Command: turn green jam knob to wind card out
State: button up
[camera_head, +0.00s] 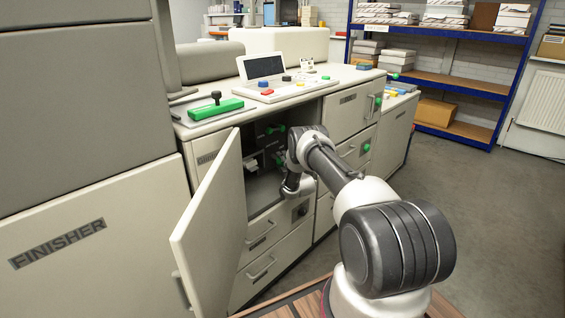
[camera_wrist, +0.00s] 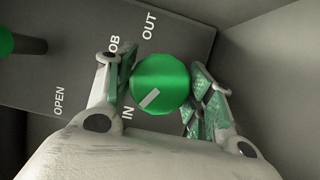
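In the wrist view, the round green jam knob (camera_wrist: 160,82) sits on a dark grey panel (camera_wrist: 75,55). Its white pointer line slants toward the lower left, near the label IN; OUT is printed above the knob and a third label is partly hidden by a finger. My gripper (camera_wrist: 160,78) has one finger on each side of the knob, close to it, with no clear squeeze on it. The card is not seen.
The cabinet door (camera_head: 210,220) stands open left of my arm. Another green handle (camera_wrist: 8,42) shows near the label OPEN. A cabinet wall (camera_wrist: 280,75) rises close on the right. Drawers (camera_head: 272,240) lie below the opening. The floor at right is clear.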

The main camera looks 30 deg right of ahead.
jog(key=c, duration=0.3)
jog(key=shift+m, duration=0.3)
jog(key=shift+c, duration=0.2)
jog(key=m+g+y, duration=0.1)
jog(key=m+g, duration=0.1)
jog(key=m, duration=0.1)
jog(key=shift+m, duration=0.4)
jog(key=m+g+y, duration=0.1)
jog(key=m, duration=0.1)
jog(key=m+g+y, duration=0.1)
jog(key=m, duration=0.1)
jog(key=shift+m, duration=0.4)
jog(key=m+g+y, duration=0.1)
jog(key=m+y, duration=0.1)
jog(key=m, duration=0.2)
jog(key=shift+y, duration=0.3)
jog(key=m+g+y, duration=0.1)
jog(key=m+y, duration=0.1)
jog(key=m, duration=0.2)
jog(key=shift+y, duration=0.3)
jog(key=o, duration=1)
